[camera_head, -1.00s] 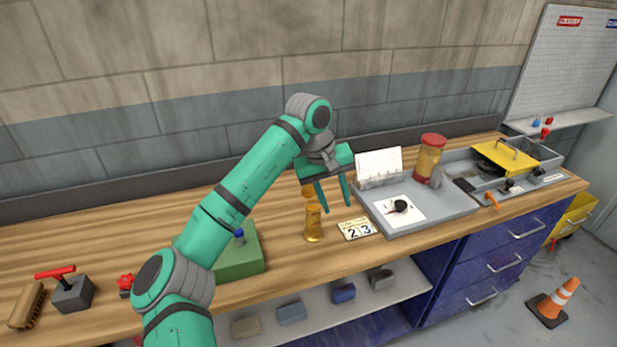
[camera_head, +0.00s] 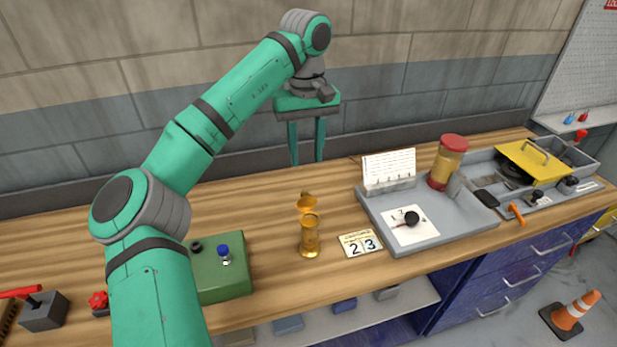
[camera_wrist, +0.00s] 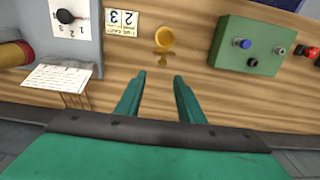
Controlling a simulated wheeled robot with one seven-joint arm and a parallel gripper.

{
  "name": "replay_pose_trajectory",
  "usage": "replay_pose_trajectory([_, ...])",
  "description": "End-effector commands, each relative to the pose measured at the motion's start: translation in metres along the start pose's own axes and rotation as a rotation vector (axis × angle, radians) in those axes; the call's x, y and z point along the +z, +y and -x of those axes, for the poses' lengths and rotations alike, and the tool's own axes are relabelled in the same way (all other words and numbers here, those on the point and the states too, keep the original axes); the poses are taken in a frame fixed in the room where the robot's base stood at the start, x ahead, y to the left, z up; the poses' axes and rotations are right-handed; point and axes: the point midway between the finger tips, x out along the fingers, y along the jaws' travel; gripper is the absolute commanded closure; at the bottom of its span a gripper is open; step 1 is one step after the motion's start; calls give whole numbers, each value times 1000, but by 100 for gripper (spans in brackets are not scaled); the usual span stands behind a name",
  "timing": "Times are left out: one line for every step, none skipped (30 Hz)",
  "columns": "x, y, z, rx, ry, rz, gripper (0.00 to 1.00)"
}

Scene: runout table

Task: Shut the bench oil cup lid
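The bench oil cup (camera_head: 310,238) is a small brass cup standing upright on the wooden bench. Its lid (camera_head: 306,202) is raised, tilted back on the wall side of the cup, and the cup's mouth shows open. In the wrist view the cup (camera_wrist: 165,37) is at top centre, with the lid (camera_wrist: 162,63) on the side toward my fingers. My gripper (camera_head: 306,160) is above the bench behind the cup, fingers pointing down. In the wrist view my gripper (camera_wrist: 160,77) has its two fingers apart with nothing between them, and it touches nothing that I can see.
A green box (camera_head: 222,268) with knobs stands left of the cup. A number card (camera_head: 360,243) lies close on its right, then a grey tray (camera_head: 450,232) with a dial, and a red-capped jar (camera_head: 447,162). The bench behind the cup is clear up to the wall.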

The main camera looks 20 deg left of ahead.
Motion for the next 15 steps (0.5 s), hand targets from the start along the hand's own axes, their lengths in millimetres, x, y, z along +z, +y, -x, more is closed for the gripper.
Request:
replay_pose_trajectory([0, -2, -4, 0, -2, 2, 65])
replay_pose_trajectory([0, -3, -7, 0, -3, 3, 65])
replay_pose_trajectory([-1, -4, -12, 0, -4, 5, 65])
replay_pose_trajectory([-1, -6, -16, 1, -4, 7, 65])
replay_pose_trajectory([-2, -6, -20, 0, -4, 8, 65])
replay_pose_trajectory([-2, -8, -27, 1, -4, 10, 65])
replay_pose_trajectory([-2, -8, -32, 1, -5, 11, 65])
replay_pose_trajectory([-2, -9, -37, 1, -4, 11, 65])
replay_pose_trajectory([-2, -9, -45, 1, -5, 11, 65])
replay_pose_trajectory([-2, -9, -50, 1, -5, 11, 65])
replay_pose_trajectory([-2, -9, -55, 2, -4, 11, 65])
replay_pose_trajectory([-2, -8, -62, 2, -5, 11, 65])
replay_pose_trajectory([-2, -7, -67, 2, -4, 10, 65])
replay_pose_trajectory([-1, -7, -72, 2, -4, 9, 65])
replay_pose_trajectory([-1, -6, -78, 2, -3, 7, 65])
